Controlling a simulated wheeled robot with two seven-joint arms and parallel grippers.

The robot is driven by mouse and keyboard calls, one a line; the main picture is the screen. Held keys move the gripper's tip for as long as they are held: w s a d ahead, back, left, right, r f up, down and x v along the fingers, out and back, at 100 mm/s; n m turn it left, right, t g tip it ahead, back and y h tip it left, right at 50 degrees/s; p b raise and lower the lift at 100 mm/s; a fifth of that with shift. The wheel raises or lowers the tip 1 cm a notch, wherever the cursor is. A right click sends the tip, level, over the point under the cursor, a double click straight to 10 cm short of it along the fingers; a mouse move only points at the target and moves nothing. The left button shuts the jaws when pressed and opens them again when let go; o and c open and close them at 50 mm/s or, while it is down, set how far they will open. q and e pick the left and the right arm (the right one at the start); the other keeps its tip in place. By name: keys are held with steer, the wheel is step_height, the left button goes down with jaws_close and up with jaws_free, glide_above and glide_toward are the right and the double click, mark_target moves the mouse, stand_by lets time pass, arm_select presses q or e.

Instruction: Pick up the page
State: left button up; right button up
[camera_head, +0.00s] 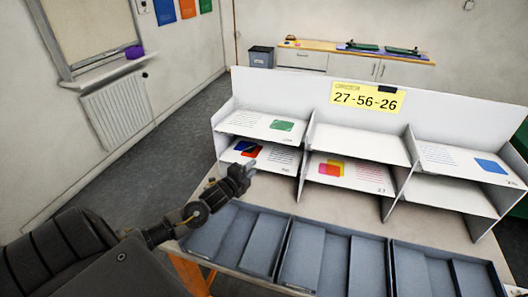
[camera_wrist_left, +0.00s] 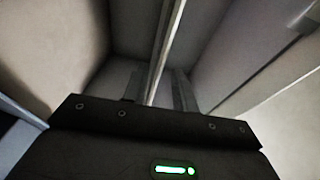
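Printed pages lie in a white shelf unit. A page with a green patch (camera_head: 262,126) is at the upper left, and a page with blue and red shapes (camera_head: 270,156) is below it. A page with red and yellow shapes (camera_head: 350,172) is in the lower middle, and one with a blue patch (camera_head: 462,162) is at the upper right. My left gripper (camera_head: 240,172) is in front of the lower left compartment, beside the page with blue and red shapes. In the left wrist view, its fingers (camera_wrist_left: 158,88) look apart, with a thin pale edge between or beyond them. No page is clearly held.
A yellow sign (camera_head: 366,97) reading 27-56-26 is on the shelf back. Grey-blue trays (camera_head: 326,262) line the table front. Thin upright dividers (camera_head: 306,150) separate the compartments. A green object (camera_head: 520,140) stands at the right edge.

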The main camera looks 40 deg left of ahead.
arm_select(q)
steer(key=shift+w+f, duration=0.2)
steer(key=shift+w, duration=0.8)
arm_select(e)
steer(key=shift+s+a+r, duration=0.1)
steer(key=shift+s+r, duration=0.1)
steer(key=shift+s, duration=0.15)
arm_select(q)
steer(key=shift+a, duration=0.1)
jaws_close()
arm_select(e)
steer(key=shift+w, duration=0.1)
arm_select(q)
step_height(320, 180, up, 7)
steer(key=s+b, duration=0.1)
steer(key=b, duration=0.1)
steer(key=s+d+b, duration=0.2)
steer(key=s+d, duration=0.1)
steer(key=s, duration=0.6)
steer(key=s+d+b, duration=0.2)
steer(key=s+d, duration=0.1)
steer(key=s, duration=0.6)
steer(key=shift+d+b, duration=0.35)
arm_select(e)
step_height(320, 180, down, 7)
